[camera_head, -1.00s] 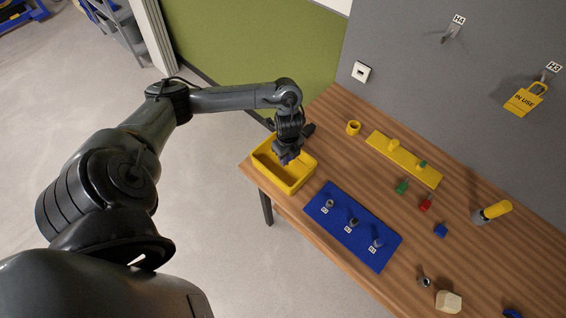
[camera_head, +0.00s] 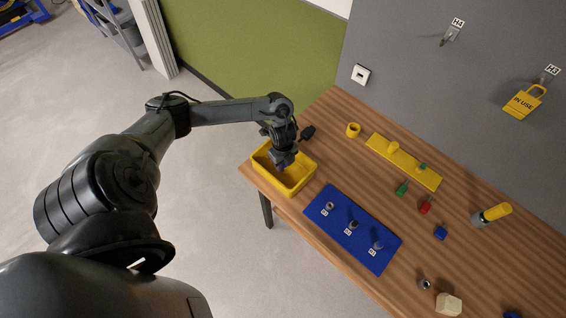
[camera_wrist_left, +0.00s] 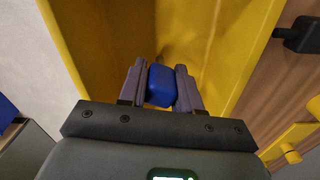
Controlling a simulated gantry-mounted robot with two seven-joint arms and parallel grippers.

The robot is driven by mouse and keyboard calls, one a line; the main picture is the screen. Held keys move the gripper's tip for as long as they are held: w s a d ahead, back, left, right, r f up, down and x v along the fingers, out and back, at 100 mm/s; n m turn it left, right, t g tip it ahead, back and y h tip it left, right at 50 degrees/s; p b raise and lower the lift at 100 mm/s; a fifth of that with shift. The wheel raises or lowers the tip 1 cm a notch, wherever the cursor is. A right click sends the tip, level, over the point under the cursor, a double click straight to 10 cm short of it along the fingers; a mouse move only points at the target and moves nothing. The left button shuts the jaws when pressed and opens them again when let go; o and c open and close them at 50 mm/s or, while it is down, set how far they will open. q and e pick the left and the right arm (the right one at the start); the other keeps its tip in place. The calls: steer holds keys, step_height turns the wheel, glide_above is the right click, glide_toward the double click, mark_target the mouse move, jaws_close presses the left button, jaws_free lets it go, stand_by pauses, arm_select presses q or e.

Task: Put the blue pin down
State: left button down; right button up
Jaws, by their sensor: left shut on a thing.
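The blue pin (camera_wrist_left: 161,85) is between the two fingers of my left gripper (camera_wrist_left: 160,88) in the left wrist view. My left gripper is shut on it. The yellow bin (camera_wrist_left: 195,30) surrounds the fingers in that view. In the head view my left gripper (camera_head: 282,166) is over the yellow bin (camera_head: 301,186), its fingers pointing down into it. The pin is hard to make out there. My right gripper is not in view.
A blue mat (camera_head: 337,224) with several small metal parts lies right of the bin. A black object (camera_head: 307,132) is beside the bin.

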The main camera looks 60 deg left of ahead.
arm_select(q)
steer(key=shift+f, duration=0.15)
steer(key=c, duration=0.8)
jaws_free()
